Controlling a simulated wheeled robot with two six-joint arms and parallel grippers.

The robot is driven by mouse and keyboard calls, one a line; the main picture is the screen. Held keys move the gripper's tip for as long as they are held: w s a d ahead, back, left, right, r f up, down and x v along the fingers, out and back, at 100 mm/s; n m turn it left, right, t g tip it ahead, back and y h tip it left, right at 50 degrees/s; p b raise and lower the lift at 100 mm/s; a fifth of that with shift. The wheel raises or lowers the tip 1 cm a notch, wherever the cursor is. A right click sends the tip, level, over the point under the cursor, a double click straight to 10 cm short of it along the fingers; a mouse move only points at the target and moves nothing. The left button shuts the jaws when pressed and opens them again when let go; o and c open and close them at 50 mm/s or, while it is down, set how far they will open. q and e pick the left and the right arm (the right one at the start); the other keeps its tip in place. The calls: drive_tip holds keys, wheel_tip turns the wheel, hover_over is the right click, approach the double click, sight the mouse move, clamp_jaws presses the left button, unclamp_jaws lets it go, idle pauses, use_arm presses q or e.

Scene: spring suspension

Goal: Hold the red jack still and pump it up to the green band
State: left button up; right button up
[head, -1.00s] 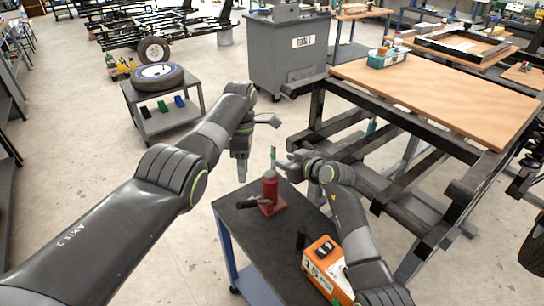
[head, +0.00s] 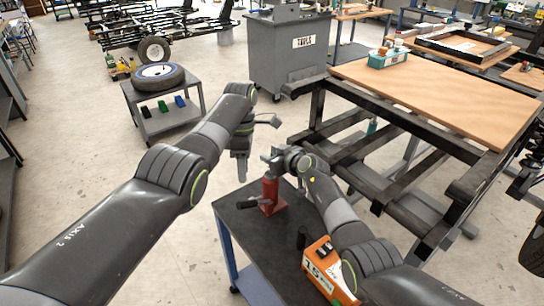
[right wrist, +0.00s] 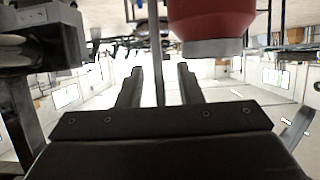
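The red jack (head: 271,194) stands upright on the dark cart top (head: 240,222). Its black handle (head: 250,203) sticks out low to the left. My right gripper (head: 269,158) is right at the top of the jack and hides its upper post and green band in the head view. In the right wrist view its two fingers (right wrist: 160,78) are apart, with a thin upright rod visible between them.
An orange box (head: 325,268) marked 15 stands at the cart's right front. A dark frame with a wooden top (head: 450,95) stands to the right. A low grey cart with a tyre (head: 159,76) is behind left. Open floor lies to the left.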

drive_tip(key=shift+w, duration=0.1)
clamp_jaws()
idle(1.7)
idle(0.9)
